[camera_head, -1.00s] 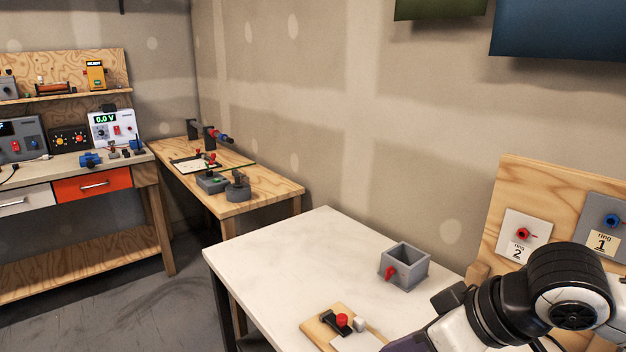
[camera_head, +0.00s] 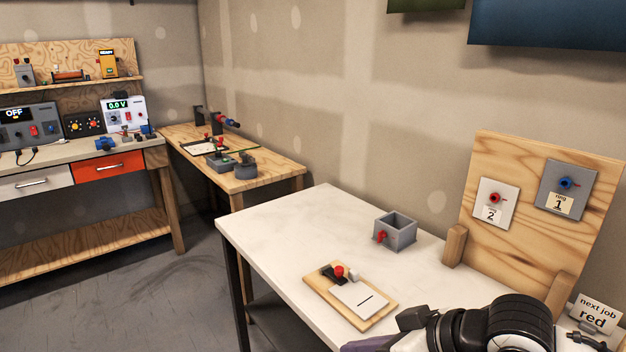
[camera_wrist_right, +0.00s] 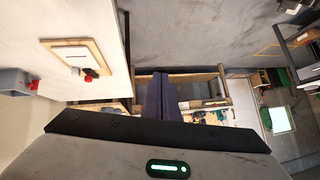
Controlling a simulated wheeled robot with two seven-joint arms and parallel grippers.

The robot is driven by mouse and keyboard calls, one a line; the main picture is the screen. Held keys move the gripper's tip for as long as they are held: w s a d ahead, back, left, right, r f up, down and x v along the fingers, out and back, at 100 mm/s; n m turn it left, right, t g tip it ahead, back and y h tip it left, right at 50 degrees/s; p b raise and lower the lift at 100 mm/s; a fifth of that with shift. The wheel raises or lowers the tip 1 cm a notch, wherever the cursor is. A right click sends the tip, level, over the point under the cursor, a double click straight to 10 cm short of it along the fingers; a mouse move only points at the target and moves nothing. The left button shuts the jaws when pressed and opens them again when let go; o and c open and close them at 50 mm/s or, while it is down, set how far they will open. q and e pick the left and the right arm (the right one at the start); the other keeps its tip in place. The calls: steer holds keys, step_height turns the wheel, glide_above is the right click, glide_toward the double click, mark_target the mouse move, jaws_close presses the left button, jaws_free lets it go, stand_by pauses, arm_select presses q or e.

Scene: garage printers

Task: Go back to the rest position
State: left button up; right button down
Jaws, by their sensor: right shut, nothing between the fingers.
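My right arm (camera_head: 490,325) comes in at the lower right of the head view, in front of the white table. My right gripper (camera_wrist_right: 161,78) shows in the wrist view with its two dark purple fingers together, shut and empty. It points past the table's edge, over the floor, and touches nothing that I can see. In the head view its fingers are mostly cut off by the bottom edge. My left gripper is in neither view.
The white table (camera_head: 300,225) holds a grey open box (camera_head: 395,238), a wooden board with a red button (camera_head: 338,271), and an upright panel (camera_head: 530,160). A sign reading "next job red" (camera_head: 597,313) stands at the right. Workbenches stand at the left, with clear floor (camera_head: 170,290) before them.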

steer(key=s+d+f+m+t, duration=0.1)
steer(key=s+f+m+t, duration=0.1)
steer(key=f, duration=0.7)
steer(key=s+f+m+t, duration=0.1)
steer(key=f+m, duration=0.1)
steer(key=f, duration=0.6)
steer(key=s+d+f+h, duration=0.2)
steer(key=s+d+f, duration=0.2)
steer(key=s+f, duration=0.3)
steer(key=s+d+f+m+h, duration=0.1)
steer(key=s+d+f+h, duration=0.2)
steer(key=s+f, duration=0.3)
steer(key=shift+s+d+f, duration=0.4)
steer(key=shift+s+d, duration=0.4)
steer(key=shift+d, duration=0.1)
